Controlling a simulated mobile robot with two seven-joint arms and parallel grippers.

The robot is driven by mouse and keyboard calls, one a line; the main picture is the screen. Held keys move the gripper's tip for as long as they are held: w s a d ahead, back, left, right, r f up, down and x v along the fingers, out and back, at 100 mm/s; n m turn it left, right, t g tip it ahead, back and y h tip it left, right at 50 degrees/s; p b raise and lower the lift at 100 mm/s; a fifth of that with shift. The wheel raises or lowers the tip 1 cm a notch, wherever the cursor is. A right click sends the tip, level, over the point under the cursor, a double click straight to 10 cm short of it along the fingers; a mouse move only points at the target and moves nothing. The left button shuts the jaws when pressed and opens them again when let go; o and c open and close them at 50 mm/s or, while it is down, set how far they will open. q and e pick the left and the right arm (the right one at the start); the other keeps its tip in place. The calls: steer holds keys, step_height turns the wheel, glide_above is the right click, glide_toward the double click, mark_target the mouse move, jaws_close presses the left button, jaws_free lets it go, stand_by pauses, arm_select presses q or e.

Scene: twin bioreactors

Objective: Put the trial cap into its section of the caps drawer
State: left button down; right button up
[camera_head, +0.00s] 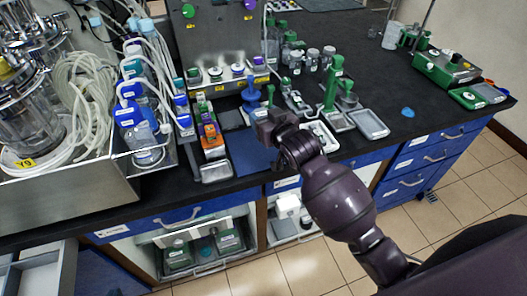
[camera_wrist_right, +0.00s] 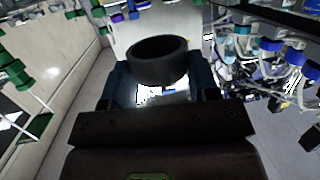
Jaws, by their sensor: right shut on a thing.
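In the right wrist view a dark, ring-shaped cap (camera_wrist_right: 157,72), which I take to be the trial cap, sits between the two fingers of my right gripper (camera_wrist_right: 162,84). The gripper is shut on it. In the head view my right gripper (camera_head: 270,122) is over the front of the black bench, near a dark blue mat; the cap cannot be made out there. A drawer with grey dividers (camera_head: 38,272) stands open at the bottom left, cut off by the frame edge. I cannot tell whether it is the caps drawer. My left gripper is not in view.
Bottles and an orange block (camera_head: 211,138) stand left of the gripper. A green stand (camera_head: 333,85) and a grey tray (camera_head: 370,124) are to its right. A metal tray with coiled tubing (camera_head: 75,190) fills the left bench. The right bench has clear room.

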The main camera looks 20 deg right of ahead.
glide_above(264, 158)
step_height(264, 158, down, 8)
steer(key=shift+w+d+f+b, duration=0.1)
steer(key=shift+f+b, duration=0.05)
steer(key=shift+b, duration=0.3)
steer(key=shift+f, duration=0.45)
step_height(264, 158, down, 3)
steer(key=shift+f+b, duration=0.15)
steer(key=shift+b, duration=0.2)
steer(key=shift+f, duration=0.3)
arm_select(q)
steer(key=shift+s+a+f, duration=0.1)
steer(key=shift+s+f, duration=0.1)
steer(key=shift+f, duration=0.45)
steer(key=shift+s+f, duration=0.2)
steer(key=shift+f, duration=0.4)
steer(key=shift+w, duration=0.1)
arm_select(e)
steer(key=shift+f, duration=0.2)
steer(key=o, duration=0.9)
arm_select(q)
steer(key=shift+w, duration=0.1)
steer(key=shift+r, duration=0.1)
arm_select(e)
steer(key=shift+r, duration=0.1)
